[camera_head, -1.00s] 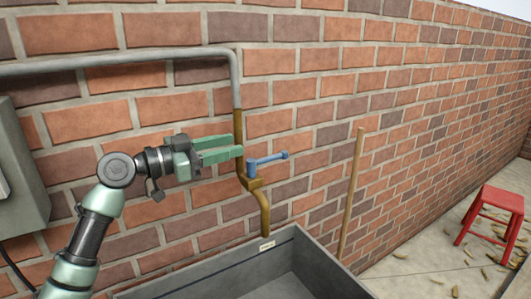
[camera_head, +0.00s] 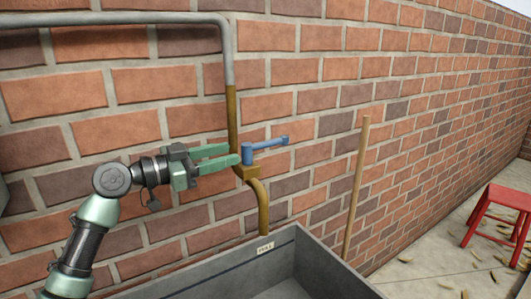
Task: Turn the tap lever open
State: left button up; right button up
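The blue tap lever (camera_head: 267,146) sits on top of the brass tap (camera_head: 262,200) on the brick wall, its handle pointing right and slightly up. The brass spout curves down above the grey basin. My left gripper (camera_head: 238,154) comes in from the left with its two green fingers apart. Its fingertips are at the left side of the lever's hub, close to it; I cannot tell whether they touch. My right gripper is not in view.
A grey basin (camera_head: 203,270) with a small label stands below the tap. A grey pipe (camera_head: 110,19) runs along the wall and down to the tap. A wooden pole (camera_head: 356,190) leans on the wall to the right. A red stool (camera_head: 495,212) stands far right.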

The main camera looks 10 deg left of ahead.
pick_arm(q)
jog(key=p, duration=0.3)
send_near(280, 141)
jog(key=x, duration=0.4)
jog(key=shift+w, duration=0.55)
jog(key=shift+x, duration=0.75)
jog(key=shift+f, duration=0.15)
jog(key=shift+c, duration=0.4)
grip_shut()
